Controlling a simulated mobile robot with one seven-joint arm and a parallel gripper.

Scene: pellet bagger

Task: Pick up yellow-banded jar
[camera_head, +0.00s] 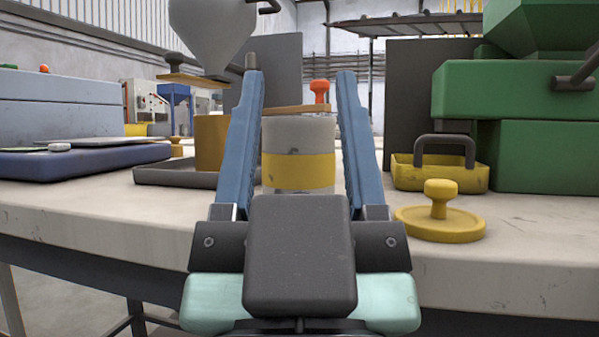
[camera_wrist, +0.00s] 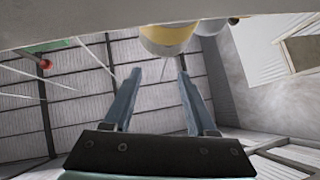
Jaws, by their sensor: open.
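The yellow-banded jar (camera_head: 299,135) is a grey cylinder with a yellow band, standing upright on the workbench in the head view. Its lower part is hidden behind my gripper. My gripper (camera_head: 303,82) is open, with one blue finger to the left of the jar and one to the right in the picture. I cannot tell how deep the jar sits between them. In the wrist view, the jar's yellow and white underside (camera_wrist: 168,36) shows at the top, beyond the fingertips of my gripper (camera_wrist: 160,68).
A yellow disc with a knob (camera_head: 440,218) lies on the worktop (camera_head: 530,240) at right. Behind it are a yellow tray (camera_head: 440,178) and a green machine (camera_head: 540,150). A grey tray (camera_head: 165,178) with an ochre container (camera_head: 211,143) stands left of the jar.

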